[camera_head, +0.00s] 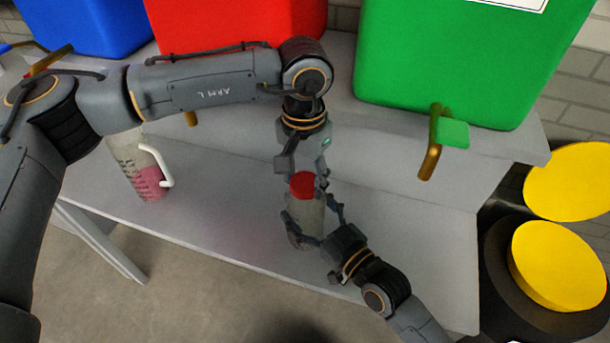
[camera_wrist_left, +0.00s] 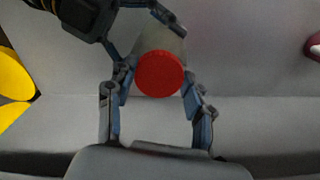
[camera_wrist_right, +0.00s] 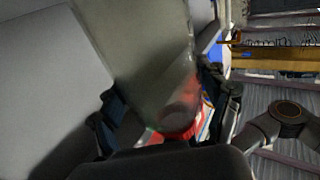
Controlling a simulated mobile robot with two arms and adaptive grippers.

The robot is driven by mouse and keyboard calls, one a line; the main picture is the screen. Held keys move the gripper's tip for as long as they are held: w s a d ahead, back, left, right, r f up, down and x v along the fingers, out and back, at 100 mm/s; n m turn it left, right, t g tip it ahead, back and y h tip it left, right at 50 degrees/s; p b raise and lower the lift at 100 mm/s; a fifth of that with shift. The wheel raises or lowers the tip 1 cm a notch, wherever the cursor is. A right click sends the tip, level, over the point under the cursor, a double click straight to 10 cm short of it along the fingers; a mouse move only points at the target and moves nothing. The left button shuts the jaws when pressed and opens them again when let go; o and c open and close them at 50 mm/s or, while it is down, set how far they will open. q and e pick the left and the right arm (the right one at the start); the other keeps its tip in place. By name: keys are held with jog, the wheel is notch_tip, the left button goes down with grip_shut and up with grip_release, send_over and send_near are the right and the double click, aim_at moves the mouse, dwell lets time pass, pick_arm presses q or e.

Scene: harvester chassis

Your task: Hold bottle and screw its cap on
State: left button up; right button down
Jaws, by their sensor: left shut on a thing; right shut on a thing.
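The bottle (camera_head: 304,224) is pale grey and translucent and stands upright over the lower shelf. The red cap (camera_head: 302,184) sits at its top; I cannot tell how tightly it is seated. My left gripper (camera_head: 304,180) comes down from above, shut on the cap. In the left wrist view the cap (camera_wrist_left: 160,74) lies between its two fingertips, with the bottle (camera_wrist_left: 165,42) behind it. My right gripper (camera_head: 314,226) comes from the lower right, shut around the bottle's sides. In the right wrist view the bottle (camera_wrist_right: 150,50) fills the space between the fingers.
A measuring jug (camera_head: 140,165) with pink contents and a white handle stands left on the grey shelf (camera_head: 230,225). Blue (camera_head: 85,25), red (camera_head: 235,22) and green (camera_head: 460,60) containers stand on the upper step. The green one's tap (camera_head: 434,140) juts forward. Yellow discs (camera_head: 558,265) are at right.

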pick_arm(q)
jog(key=m, duration=0.6)
jog(key=shift+w, duration=0.1)
jog(key=shift+a, duration=0.1)
jog(key=o, duration=0.7)
jog(key=shift+o, duration=0.2)
jog(key=shift+r, duration=2.3)
jog(key=shift+c, duration=0.3)
